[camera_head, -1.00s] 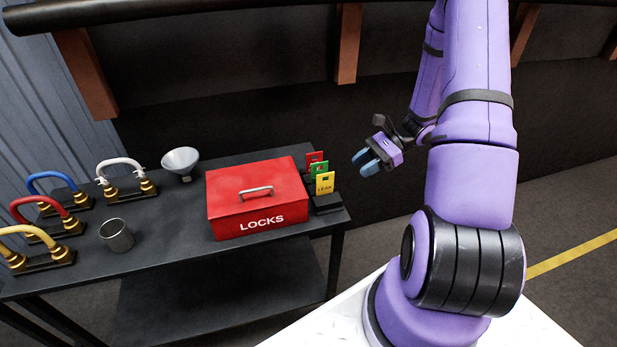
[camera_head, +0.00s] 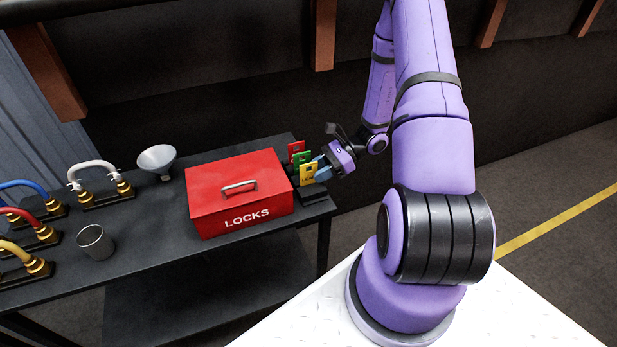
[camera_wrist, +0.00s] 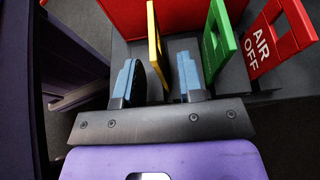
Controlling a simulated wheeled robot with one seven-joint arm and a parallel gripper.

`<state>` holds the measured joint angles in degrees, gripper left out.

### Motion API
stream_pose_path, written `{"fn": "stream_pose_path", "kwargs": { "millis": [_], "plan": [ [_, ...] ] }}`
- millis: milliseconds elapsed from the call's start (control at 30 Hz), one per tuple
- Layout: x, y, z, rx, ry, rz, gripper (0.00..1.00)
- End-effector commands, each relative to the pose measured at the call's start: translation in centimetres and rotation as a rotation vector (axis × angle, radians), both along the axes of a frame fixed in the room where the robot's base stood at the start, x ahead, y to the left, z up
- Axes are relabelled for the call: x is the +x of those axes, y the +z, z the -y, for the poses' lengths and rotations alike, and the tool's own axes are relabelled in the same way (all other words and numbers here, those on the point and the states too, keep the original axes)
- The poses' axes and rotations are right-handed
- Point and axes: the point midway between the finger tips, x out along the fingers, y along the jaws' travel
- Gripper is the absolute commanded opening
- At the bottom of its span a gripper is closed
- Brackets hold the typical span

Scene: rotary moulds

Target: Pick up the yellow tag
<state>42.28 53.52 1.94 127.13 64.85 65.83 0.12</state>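The yellow tag (camera_head: 308,173) stands upright in a dark holder (camera_head: 313,193) at the right end of the table, in front of a green tag (camera_head: 301,158) and a red tag (camera_head: 296,147). In the wrist view the yellow tag (camera_wrist: 154,45) is edge-on, between the two blue fingertips of my gripper (camera_wrist: 157,78), with a gap visible on the finger sides. The green tag (camera_wrist: 216,45) and the red "AIR OFF" tag (camera_wrist: 278,40) are to the right, outside the fingers. My gripper (camera_head: 324,168) is open beside the tags in the head view.
A red "LOCKS" box (camera_head: 240,192) stands just left of the tags. A funnel (camera_head: 157,160), a metal cup (camera_head: 96,242) and several coloured hose loops on brass fittings (camera_head: 95,175) stand farther left on the dark table (camera_head: 150,255).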

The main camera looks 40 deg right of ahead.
Motion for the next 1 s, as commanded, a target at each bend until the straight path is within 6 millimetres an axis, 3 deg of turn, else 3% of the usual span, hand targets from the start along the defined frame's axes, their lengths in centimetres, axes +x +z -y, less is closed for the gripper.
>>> {"fn": "stream_pose_path", "kwargs": {
  "millis": [200, 500, 667, 1000],
  "plan": [
    [0.8, -1.2, -2.2, 0.001, 0.001, 0.0, 0.35],
    [0.9, -1.3, -2.6, 0.0, 0.0, 0.0, 0.35],
    [0.9, -1.3, -2.6, 0.0, 0.0, 0.0, 0.01],
    [0.9, -1.3, -2.6, 0.0, 0.0, 0.0, 0.0]
  ]
}}
